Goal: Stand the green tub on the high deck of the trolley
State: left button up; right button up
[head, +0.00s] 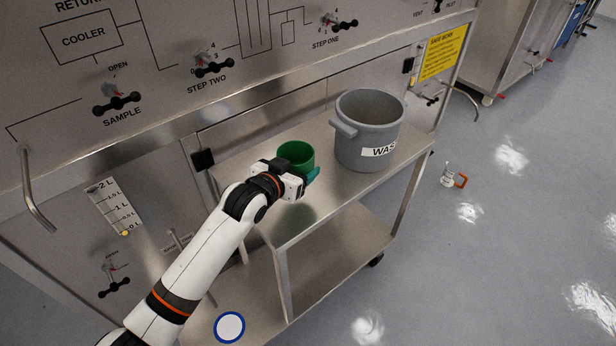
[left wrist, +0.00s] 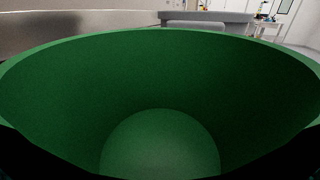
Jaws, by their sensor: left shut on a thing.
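The green tub (head: 296,154) is upright at the high deck (head: 348,190) of the steel trolley, left of the grey bucket. My left gripper (head: 296,177) is shut on the tub's near side. Whether the tub's base touches the deck is hidden by the gripper. In the left wrist view the open inside of the tub (left wrist: 160,85) fills most of the picture, and it looks empty. My right gripper is not in view.
A large grey bucket (head: 362,125) with a "WAS…" label stands on the high deck to the right. The control panel (head: 140,40) rises behind the trolley. A small white-and-orange item (head: 450,178) is on the floor.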

pick_arm(q)
jog(key=shift+f, duration=3.35)
jog(key=shift+f, duration=0.2)
jog(key=o, duration=1.5)
jog(key=shift+f, duration=0.1)
jog(key=shift+o, duration=0.2)
jog(key=shift+s+r, duration=0.1)
jog(key=shift+r, duration=0.1)
jog(key=v, duration=1.2)
